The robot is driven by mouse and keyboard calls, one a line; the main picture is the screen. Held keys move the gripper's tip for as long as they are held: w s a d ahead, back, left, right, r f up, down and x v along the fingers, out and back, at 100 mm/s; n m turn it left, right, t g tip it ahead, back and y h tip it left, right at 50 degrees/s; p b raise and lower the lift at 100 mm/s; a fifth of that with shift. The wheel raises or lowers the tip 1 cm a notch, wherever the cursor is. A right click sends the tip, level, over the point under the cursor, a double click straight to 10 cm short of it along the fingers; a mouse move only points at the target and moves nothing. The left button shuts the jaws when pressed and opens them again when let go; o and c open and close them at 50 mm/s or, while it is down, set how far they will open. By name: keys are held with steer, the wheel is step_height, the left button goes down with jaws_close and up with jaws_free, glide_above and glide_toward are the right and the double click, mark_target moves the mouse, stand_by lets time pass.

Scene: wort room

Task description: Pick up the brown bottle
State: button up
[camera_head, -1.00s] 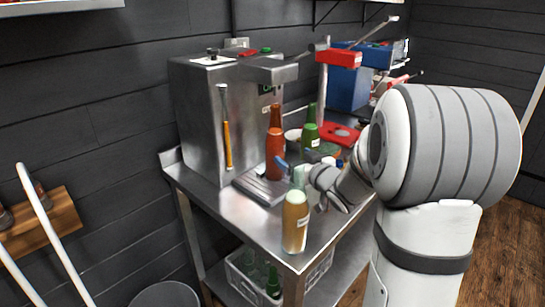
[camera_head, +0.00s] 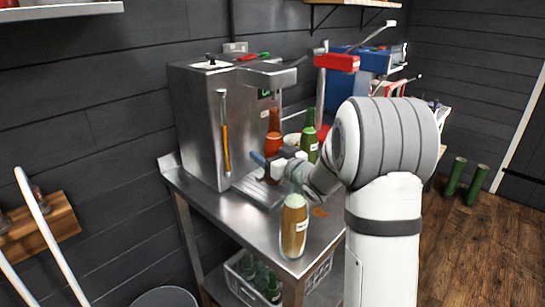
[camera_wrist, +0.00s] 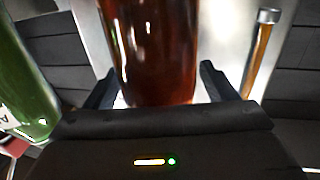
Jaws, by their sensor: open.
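The brown bottle (camera_head: 273,143) stands upright on the steel table, in front of the steel machine, and looks reddish brown. My gripper (camera_head: 268,164) is at its lower body and hides part of it in the head view. In the wrist view the brown bottle (camera_wrist: 155,45) fills the space between the two dark fingers of my open gripper (camera_wrist: 158,86). Its top is out of that view. I cannot tell whether either finger touches the glass.
A green bottle (camera_head: 309,135) stands close on the right; a green bottle (camera_wrist: 22,85) also shows in the wrist view. An amber-filled bottle (camera_head: 294,228) stands at the table's front corner. The steel machine (camera_head: 200,125) is close behind. A crate (camera_head: 238,282) holds green bottles below.

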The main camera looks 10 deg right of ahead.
steer(key=shift+c, duration=0.6)
steer(key=shift+r, duration=0.1)
steer(key=c, duration=1.5)
